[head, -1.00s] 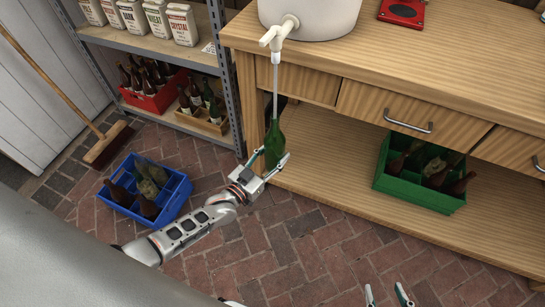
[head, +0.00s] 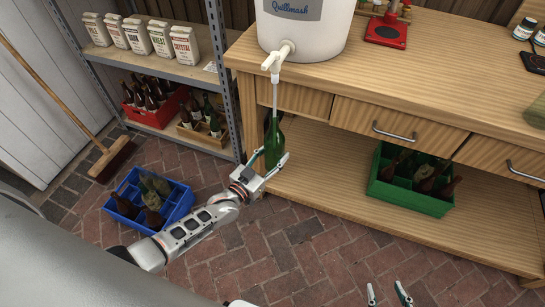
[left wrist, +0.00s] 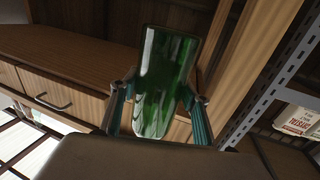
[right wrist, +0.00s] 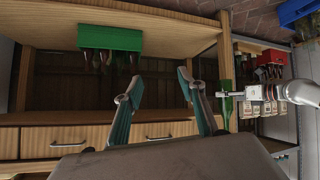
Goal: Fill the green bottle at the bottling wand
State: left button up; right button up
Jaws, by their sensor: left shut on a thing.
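The green bottle (head: 274,144) is upright below the white tap (head: 280,60) of the white Quillmash vessel (head: 322,38). The thin bottling wand (head: 276,92) hangs from the tap, and its lower end runs into the bottle's neck. How deep it reaches and the liquid level cannot be told. My left gripper (head: 268,164) is shut around the bottle's body; the bottle also fills the middle of the left wrist view (left wrist: 160,75). My right gripper (head: 388,294) is open and empty at the bottom of the head view; its spread fingers show in the right wrist view (right wrist: 155,88).
A green crate (head: 410,196) with bottles stands on the bench's lower shelf. A blue crate (head: 170,212) with bottles is on the brick floor. A metal rack (head: 222,75) stands left of the wooden bench (head: 430,60). A broom (head: 110,155) leans at left.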

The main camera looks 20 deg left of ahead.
aim_at(269, 144)
pick_arm(q)
jog(key=shift+w+r+p, duration=0.15)
jog(key=shift+r+p, duration=0.75)
jog(key=shift+r, duration=0.75)
jog(key=shift+r+p, duration=1)
jog(key=shift+r, duration=0.25)
pick_arm(e)
jog(key=shift+s+d+r, duration=0.2)
jog(key=shift+r, duration=0.55)
pick_arm(q)
jog(key=shift+f, duration=0.1)
jog(key=shift+r+p, duration=0.55)
jog(key=shift+r, duration=0.4)
pick_arm(e)
jog(key=shift+w+r, duration=0.2)
jog(key=shift+r, duration=0.3)
jog(key=shift+w+r, duration=0.2)
jog(key=shift+r, duration=0.25)
dwell(2.3)
